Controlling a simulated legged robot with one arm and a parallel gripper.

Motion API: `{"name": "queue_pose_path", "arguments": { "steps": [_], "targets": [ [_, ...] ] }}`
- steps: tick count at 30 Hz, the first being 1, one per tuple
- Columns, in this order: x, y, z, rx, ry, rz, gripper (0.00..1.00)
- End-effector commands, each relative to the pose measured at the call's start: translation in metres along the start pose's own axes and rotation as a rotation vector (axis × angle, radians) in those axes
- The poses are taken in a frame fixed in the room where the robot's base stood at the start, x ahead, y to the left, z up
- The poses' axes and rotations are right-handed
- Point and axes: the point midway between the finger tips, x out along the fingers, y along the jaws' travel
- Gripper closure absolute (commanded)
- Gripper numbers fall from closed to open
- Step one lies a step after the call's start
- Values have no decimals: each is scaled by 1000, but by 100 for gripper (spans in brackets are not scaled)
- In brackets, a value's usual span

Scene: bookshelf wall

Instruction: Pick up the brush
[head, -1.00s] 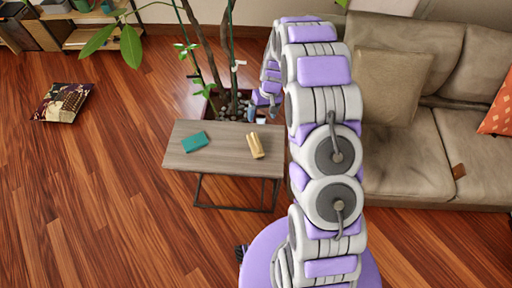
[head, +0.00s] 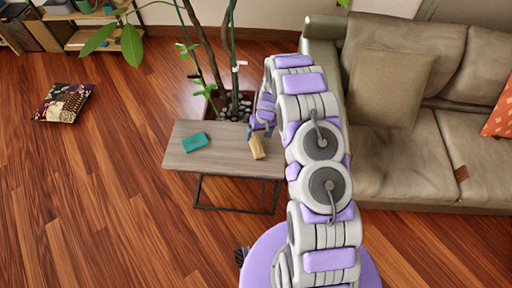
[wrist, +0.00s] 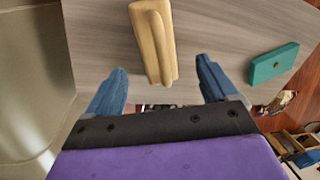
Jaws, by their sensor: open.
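A tan, elongated block-like object, which I take for the brush (head: 257,150), lies on the right part of the small grey wooden table (head: 225,158). In the wrist view, the brush (wrist: 150,35) lies ahead of my gripper (wrist: 160,72), roughly centred between its two blue fingers. My gripper (head: 262,132) is open and empty, just above the table's far right side. It partly covers the far end of the brush in the head view.
A teal box (head: 195,142) lies on the table to the left of the brush. A potted plant (head: 228,104) stands behind the table, with stems rising. A sofa (head: 405,165) is on the right. A patterned cushion (head: 63,102) lies on the open wooden floor at left.

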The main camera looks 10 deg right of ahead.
Motion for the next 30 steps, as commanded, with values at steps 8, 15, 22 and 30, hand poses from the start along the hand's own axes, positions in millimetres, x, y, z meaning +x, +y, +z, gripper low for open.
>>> {"name": "queue_pose_path", "arguments": {
  "steps": [8, 15, 22, 30],
  "targets": [
    [21, 1, 2, 0, 0, 0, 14],
    [55, 4, 10, 0, -2, -1, 14],
    [66, 3, 9, 0, 1, 0, 14],
    [65, 3, 9, 0, 1, 0, 29]
  ]
}}
